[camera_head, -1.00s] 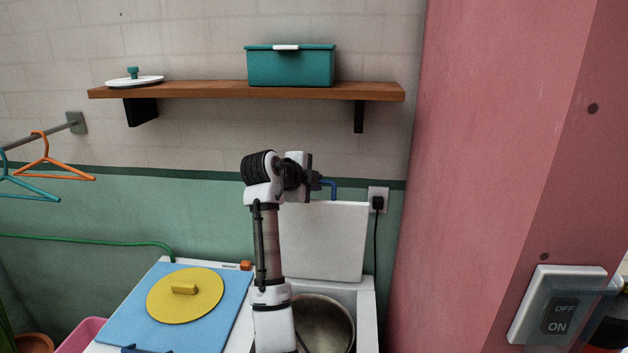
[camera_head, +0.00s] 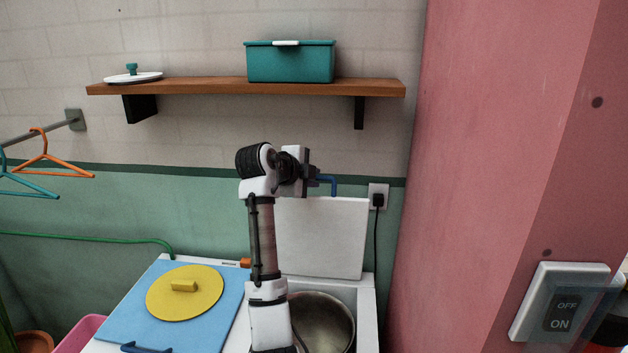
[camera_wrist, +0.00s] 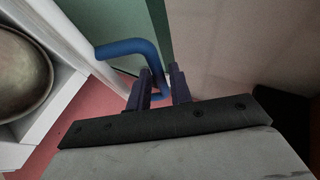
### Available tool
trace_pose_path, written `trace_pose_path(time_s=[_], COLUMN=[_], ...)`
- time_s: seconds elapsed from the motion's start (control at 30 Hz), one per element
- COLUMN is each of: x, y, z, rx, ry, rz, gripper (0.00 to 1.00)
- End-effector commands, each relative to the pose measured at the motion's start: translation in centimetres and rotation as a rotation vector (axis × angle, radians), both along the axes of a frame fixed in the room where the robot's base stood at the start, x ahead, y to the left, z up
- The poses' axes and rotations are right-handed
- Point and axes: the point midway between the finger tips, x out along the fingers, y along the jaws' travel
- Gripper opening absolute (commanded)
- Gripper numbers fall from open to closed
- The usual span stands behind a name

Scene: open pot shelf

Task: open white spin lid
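The white spin lid (camera_head: 322,240) stands nearly upright at the back of the white machine, against the green wall. A bent blue handle (camera_head: 333,182) shows at its top edge; it also appears in the wrist view (camera_wrist: 128,46). The round metal spin tub (camera_head: 325,322) lies uncovered in front of the lid and shows at the left of the wrist view (camera_wrist: 20,75). My gripper (camera_wrist: 159,70) is at the handle, its two fingers apart with a gap between them. The handle's lower end runs down by the fingers; contact is unclear. My arm hides the lid's left part.
A blue lid with a yellow disc (camera_head: 185,292) covers the machine's left side. A wooden shelf (camera_head: 210,87) above holds a teal box (camera_head: 290,63) and a white pot lid (camera_head: 133,77). A pink wall (camera_head: 480,170) stands close on the right.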

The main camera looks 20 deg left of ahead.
Motion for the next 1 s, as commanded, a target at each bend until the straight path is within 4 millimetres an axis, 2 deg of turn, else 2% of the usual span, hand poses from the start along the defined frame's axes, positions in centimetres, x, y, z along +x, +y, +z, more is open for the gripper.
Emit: trace_pose_path(time_s=[0.3, 0.5, 0.7, 1.0], x=[-6.2, -9.3, -10.6, -10.7], y=[1.2, 1.7, 1.9, 1.9], z=[3.2, 5.1, 5.9, 6.0], rx=[0.003, 0.002, 0.000, 0.000], ry=[-0.005, -0.003, -0.001, 0.000], rz=[0.003, 0.003, 0.001, 0.001], gripper=[0.21, 0.21, 0.21, 0.21])
